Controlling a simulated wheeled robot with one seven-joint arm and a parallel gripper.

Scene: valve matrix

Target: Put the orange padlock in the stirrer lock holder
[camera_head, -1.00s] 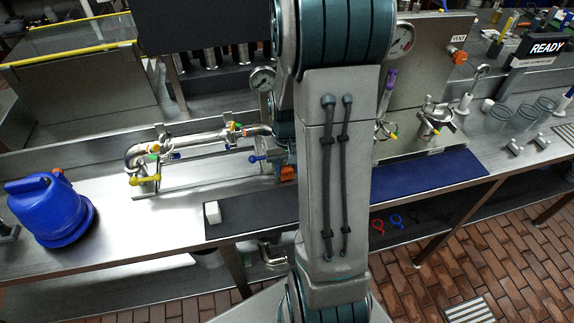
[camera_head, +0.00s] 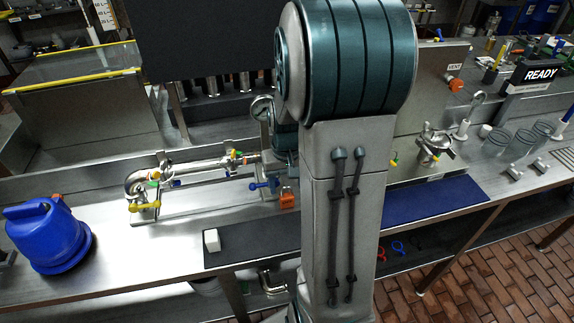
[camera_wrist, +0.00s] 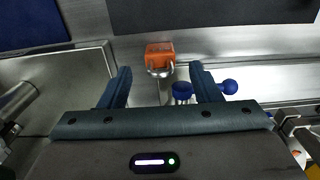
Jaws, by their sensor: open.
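The orange padlock (camera_head: 288,198) sits on the steel bench behind the dark mat, just left of my arm. In the wrist view the orange padlock (camera_wrist: 160,51) lies just beyond the fingertips, between their lines, its metal shackle toward me. My gripper (camera_wrist: 163,76) is open, with nothing between its fingers but the view of bench and a blue knob. In the head view my gripper is hidden behind my arm. I cannot tell which thing is the stirrer lock holder.
A blue-handled valve (camera_head: 263,184) stands close left of the padlock; its blue knob (camera_wrist: 182,90) shows near the right finger. Steel pipework (camera_head: 195,168) runs further left. A white block (camera_head: 211,240) lies on the dark mat (camera_head: 255,240). A blue mat (camera_head: 430,200) is at right.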

